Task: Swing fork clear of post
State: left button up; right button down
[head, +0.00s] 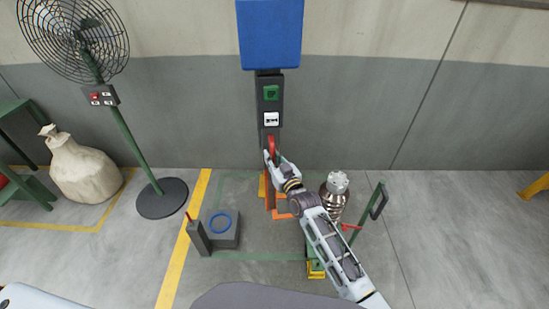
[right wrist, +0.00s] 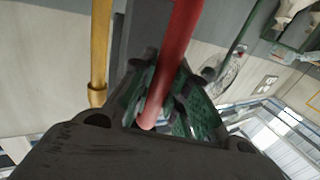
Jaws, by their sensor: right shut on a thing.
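My right gripper (head: 270,157) is at the lower end of a dark upright post (head: 269,100) against the wall. It is shut on a red handle (head: 272,146), which also shows in the right wrist view (right wrist: 172,60) as a red bar between the green-padded fingers. Orange bars (head: 283,215) stand low behind my right forearm; I cannot tell whether they are the fork, and the arm partly hides them. A yellow bar (right wrist: 101,50) runs beside the red one in the right wrist view. My left gripper is not in view.
A ribbed metal insulator (head: 334,198) and a green-framed handle (head: 375,203) stand right of my forearm. A grey box with a blue ring (head: 220,223) is at left. A fan (head: 122,125) and sack (head: 84,170) stand further left.

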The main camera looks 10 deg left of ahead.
jog(key=c, duration=1.4)
grip_release()
jog(key=shift+o, duration=0.2)
jog(key=shift+s+d, duration=0.15)
jog(key=v, duration=1.1)
jog(key=shift+s+d, duration=0.15)
jog(key=shift+s, duration=0.1)
jog(key=shift+f, duration=0.1)
